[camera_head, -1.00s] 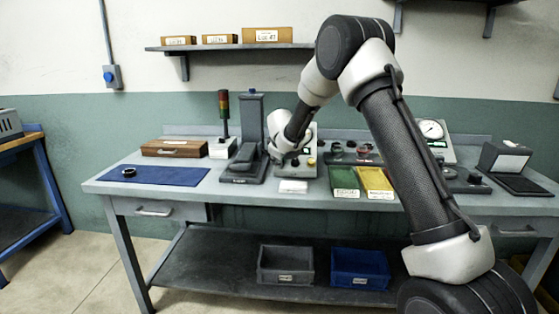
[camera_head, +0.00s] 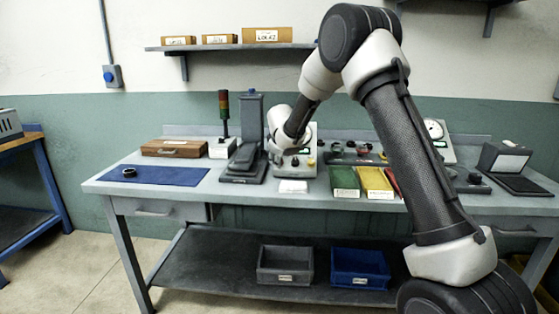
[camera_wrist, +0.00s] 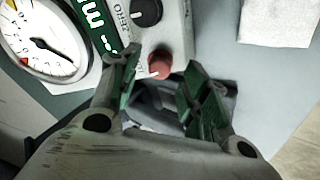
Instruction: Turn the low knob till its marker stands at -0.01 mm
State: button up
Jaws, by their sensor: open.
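A grey control box (camera_head: 301,165) stands on the bench just right of the black press-like stand. In the wrist view its face shows a black knob (camera_wrist: 146,12) with a white marker line and ZERO lettering beside it, and a red knob (camera_wrist: 160,62) with a small white patch next to it. Which is the low knob, and its scale reading, I cannot tell. My gripper (camera_wrist: 163,72) is open, with its green-padded fingers either side of the red knob; contact is not clear. In the head view my gripper is largely hidden behind my wrist (camera_head: 282,127).
A round dial gauge (camera_wrist: 42,42) and green display (camera_wrist: 92,28) lie left in the wrist view. Right of the box are a green bin (camera_head: 344,181) and yellow bin (camera_head: 375,182). A white card (camera_head: 293,186) lies in front. A blue mat (camera_head: 165,176) is far left.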

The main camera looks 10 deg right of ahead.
jog(key=v, duration=0.9)
jog(key=shift+s+r, duration=0.25)
jog(key=shift+s, duration=0.05)
jog(key=s+d+f+m+g+h, duration=0.1)
jog(key=s+d+g, duration=0.1)
jog(key=s+d, duration=0.5)
jog(key=s+d+f+m+g+h, duration=0.1)
jog(key=s+d+m+g+h, duration=0.1)
jog(key=s+d, duration=0.5)
jog(key=s+d+r+m+y, duration=0.1)
jog(key=s+r+m+y, duration=0.1)
jog(key=s, duration=1.5)
jog(key=s+d+r+m+y, duration=0.1)
jog(key=s+r, duration=0.5)
jog(key=s, duration=1.1)
jog(key=m+y, duration=0.1)
jog(key=m, duration=0.1)
jog(key=shift+r+m, duration=0.35)
jog(key=shift+m, duration=0.05)
